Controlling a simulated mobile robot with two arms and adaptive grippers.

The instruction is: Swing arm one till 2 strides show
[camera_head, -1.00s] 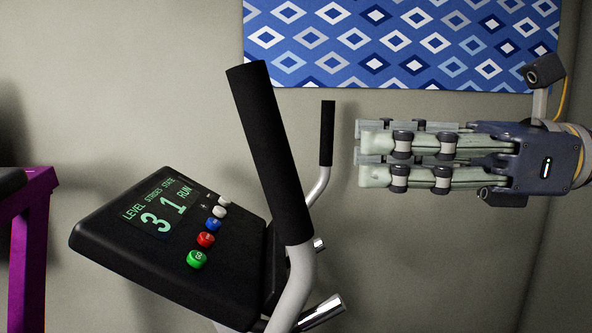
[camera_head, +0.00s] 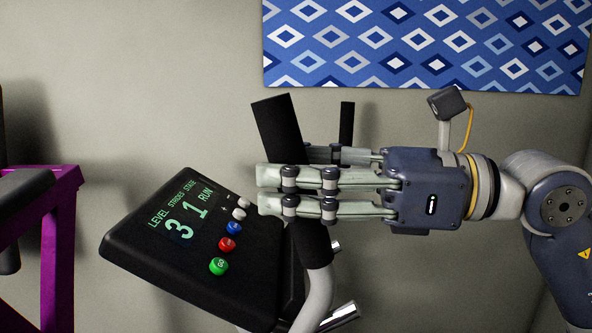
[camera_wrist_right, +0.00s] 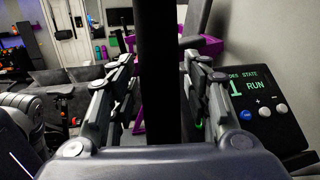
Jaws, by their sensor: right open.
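The near swing arm has a black grip (camera_head: 277,122) and a grey lower tube (camera_head: 318,295). My right gripper (camera_head: 262,190) is level at the grip's middle, with fingers in front of it and behind it. In the right wrist view the black grip (camera_wrist_right: 160,100) stands upright between the two open fingers, with gaps on both sides. The console display (camera_head: 181,212) reads level 3, strides 1, state RUN; part of it also shows in the right wrist view (camera_wrist_right: 246,92). The far swing arm's black grip (camera_head: 346,120) stands behind. My left gripper is not in view.
The console (camera_head: 150,262) carries a green button (camera_head: 219,266), a red one (camera_head: 228,244), a blue one (camera_head: 234,228) and two white ones. A purple frame (camera_head: 55,240) stands at the left. A blue patterned panel (camera_head: 430,45) hangs on the wall behind.

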